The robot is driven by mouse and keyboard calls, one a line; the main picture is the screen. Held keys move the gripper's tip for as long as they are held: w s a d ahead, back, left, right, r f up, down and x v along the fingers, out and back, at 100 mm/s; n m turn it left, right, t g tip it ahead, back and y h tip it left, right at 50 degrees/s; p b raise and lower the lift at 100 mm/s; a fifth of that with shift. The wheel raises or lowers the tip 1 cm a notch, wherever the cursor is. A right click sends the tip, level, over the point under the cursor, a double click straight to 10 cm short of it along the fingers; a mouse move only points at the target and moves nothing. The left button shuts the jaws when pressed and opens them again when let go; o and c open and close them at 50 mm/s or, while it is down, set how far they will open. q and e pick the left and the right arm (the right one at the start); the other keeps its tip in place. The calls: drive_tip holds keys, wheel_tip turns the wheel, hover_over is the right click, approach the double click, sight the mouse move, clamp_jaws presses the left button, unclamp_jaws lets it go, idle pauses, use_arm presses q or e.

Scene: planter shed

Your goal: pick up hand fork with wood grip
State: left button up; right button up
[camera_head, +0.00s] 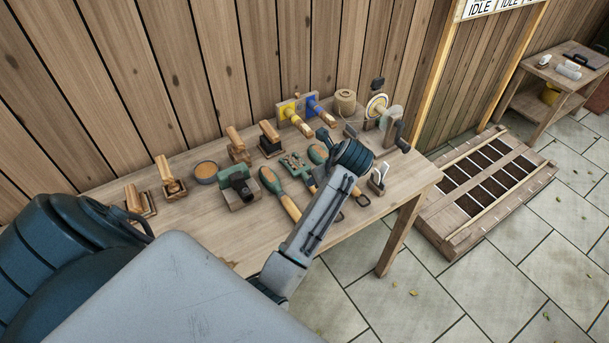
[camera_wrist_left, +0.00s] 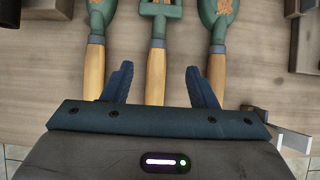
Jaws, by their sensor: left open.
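The hand fork with the wood grip (camera_wrist_left: 157,62) lies on the table in the left wrist view. Its green metal end runs off the top edge. My left gripper (camera_wrist_left: 158,70) is open, with one finger on each side of the wooden grip; the lower grip is hidden by the gripper body. In the head view the fork's green head (camera_head: 295,163) shows left of my forearm, which hides its grip. Green tools with wood grips lie on both sides of it, one on the left (camera_wrist_left: 95,60) and one on the right (camera_wrist_left: 217,65). My right gripper is not in view.
The wooden table (camera_head: 150,205) stands against a plank wall. Wooden-handled tools, a brown bowl (camera_head: 206,170), a green-and-black tool (camera_head: 238,187) and a twine spool (camera_head: 345,101) stand around the hand tools. A planting tray (camera_head: 485,180) lies on the paving at right.

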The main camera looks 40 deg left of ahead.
use_arm(q)
drive_tip(key=shift+x, duration=1.15)
drive_tip(key=p+x, duration=0.2)
drive_tip(key=x, duration=0.2)
drive_tip(key=shift+a+f, duration=0.15)
drive_tip(key=shift+f, duration=0.1)
drive_tip(key=shift+a+f, duration=0.2)
drive_tip(key=shift+f, duration=0.15)
drive_tip(key=c, duration=1.1)
drive_tip(key=shift+c, duration=0.2)
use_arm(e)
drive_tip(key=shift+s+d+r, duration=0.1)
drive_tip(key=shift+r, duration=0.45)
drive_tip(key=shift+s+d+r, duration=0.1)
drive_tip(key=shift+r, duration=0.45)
